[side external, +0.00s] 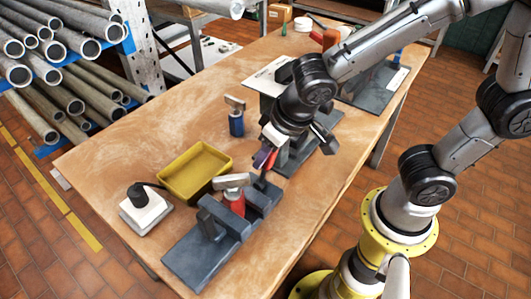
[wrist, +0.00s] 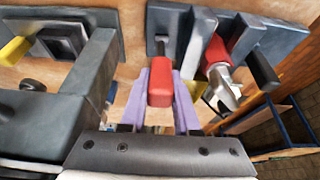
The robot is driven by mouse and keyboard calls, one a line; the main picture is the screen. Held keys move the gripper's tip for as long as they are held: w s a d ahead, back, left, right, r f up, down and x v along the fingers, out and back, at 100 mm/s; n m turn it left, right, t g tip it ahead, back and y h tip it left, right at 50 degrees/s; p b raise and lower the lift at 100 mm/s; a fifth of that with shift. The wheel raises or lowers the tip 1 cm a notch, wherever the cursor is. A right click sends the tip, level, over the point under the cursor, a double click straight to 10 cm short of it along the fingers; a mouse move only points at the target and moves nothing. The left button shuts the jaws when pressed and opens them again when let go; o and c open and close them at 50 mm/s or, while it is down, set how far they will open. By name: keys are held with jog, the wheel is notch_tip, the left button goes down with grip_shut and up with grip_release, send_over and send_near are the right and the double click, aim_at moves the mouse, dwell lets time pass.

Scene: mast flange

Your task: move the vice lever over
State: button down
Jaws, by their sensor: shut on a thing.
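The vice (side external: 190,258) is a dark grey block on a flat base at the front of the bench; it also shows at the upper right of the wrist view (wrist: 284,35). A red part with a metal top (side external: 234,203) stands between its jaws. The lever's red grip (wrist: 160,84) lies between the two purple fingers of my gripper (wrist: 166,100) in the wrist view, with a dark rod behind it. My gripper (side external: 264,159) is shut on this grip beside the vice's far end. In the side view the grip is mostly hidden by the gripper.
A yellow tray (side external: 196,173) and a white box with a black knob (side external: 145,211) lie left of the vice. A blue part with a metal top (side external: 236,121) stands behind the tray. Another grey fixture (side external: 318,152) stands close behind my gripper.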

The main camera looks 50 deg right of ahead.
jog(key=shift+w, duration=0.1)
dwell(0.7)
jog(key=shift+w+r+g, duration=0.1)
jog(key=shift+w+g, duration=0.3)
jog(key=shift+w, duration=0.1)
jog(key=shift+w+g, duration=0.95)
jog(key=shift+g, duration=0.15)
jog(key=c, duration=0.6)
grip_release()
jog(key=shift+c, duration=0.2)
notch_tip(320, 180, up, 14)
jog(key=s, duration=0.1)
jog(key=shift+s+f, duration=0.2)
jog(key=shift+s, duration=0.2)
